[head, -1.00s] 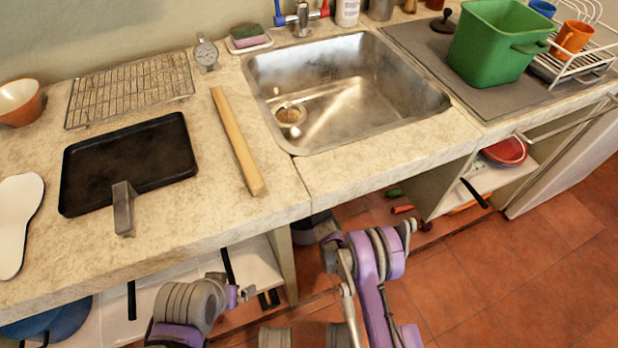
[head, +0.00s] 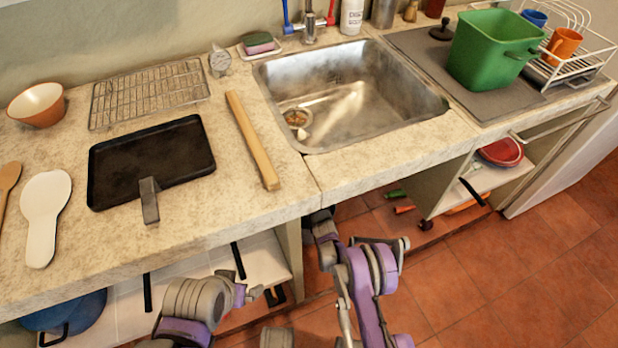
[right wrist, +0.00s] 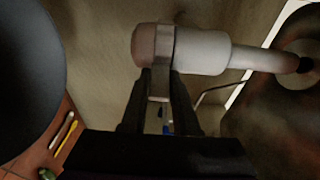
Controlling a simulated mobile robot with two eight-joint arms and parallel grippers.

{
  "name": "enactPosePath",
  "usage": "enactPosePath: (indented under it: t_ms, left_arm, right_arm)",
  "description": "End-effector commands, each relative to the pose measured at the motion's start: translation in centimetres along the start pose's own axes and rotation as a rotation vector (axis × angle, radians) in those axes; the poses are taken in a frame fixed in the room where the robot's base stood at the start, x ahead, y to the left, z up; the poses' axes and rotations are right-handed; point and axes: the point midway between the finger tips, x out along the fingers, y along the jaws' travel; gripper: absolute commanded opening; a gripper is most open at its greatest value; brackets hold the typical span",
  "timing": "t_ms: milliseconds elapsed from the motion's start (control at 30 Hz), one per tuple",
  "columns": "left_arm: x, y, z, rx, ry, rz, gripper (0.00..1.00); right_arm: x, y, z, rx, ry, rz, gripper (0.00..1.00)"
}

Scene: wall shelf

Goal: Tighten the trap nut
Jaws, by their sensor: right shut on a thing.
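In the right wrist view a white pipe (right wrist: 203,52) runs sideways to a rounded brownish end piece (right wrist: 144,46). A grey ring, which looks like the trap nut (right wrist: 164,48), sits around the pipe beside that end. My right gripper (right wrist: 160,82) is shut on the trap nut, with its dark fingers reaching up from below. In the head view my right arm goes under the counter below the sink (head: 350,95), and its gripper is hidden there. My left gripper (head: 274,296) is low in front of the cabinet, empty, its dark fingers apart.
The counter (head: 225,200) overhangs the cabinet and its front edge is close above my arms. A dark rounded body (right wrist: 25,75) fills the left of the wrist view. A wooden bar (head: 252,140) and a black tray (head: 150,165) lie on top. The floor at right is clear.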

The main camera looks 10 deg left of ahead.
Motion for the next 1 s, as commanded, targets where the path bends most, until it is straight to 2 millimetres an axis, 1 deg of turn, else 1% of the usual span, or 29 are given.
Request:
enactPosePath:
  t_ms: [33,67,200,467,567,667,1000]
  left_arm:
    - [0.0,0.0,0.0,0.000,0.000,0.000,1.00]
    - [0.0,0.0,0.0,0.000,0.000,0.000,1.00]
    - [0.0,0.0,0.0,0.000,0.000,0.000,1.00]
    - [0.0,0.0,0.0,0.000,0.000,0.000,1.00]
    - [-0.1,0.0,0.0,0.000,0.000,0.000,1.00]
    - [-0.4,0.0,-0.1,0.000,0.001,0.000,1.00]
    - [-1.6,0.0,-0.5,0.000,0.005,0.000,1.00]
  right_arm:
    - [-0.1,0.2,-0.1,-0.001,0.002,0.005,0.00]
    - [-0.1,0.2,-0.1,0.000,0.002,0.005,0.32]
    - [0.0,0.1,-0.1,0.000,0.001,0.003,0.57]
    - [0.0,0.1,0.0,0.000,0.001,0.002,0.57]
    - [-0.3,0.0,0.0,0.000,0.001,0.001,0.57]
    - [-1.4,-0.1,-0.1,-0.001,0.001,0.001,0.57]
    - [-8.1,-0.1,-0.1,0.000,0.001,0.001,0.57]
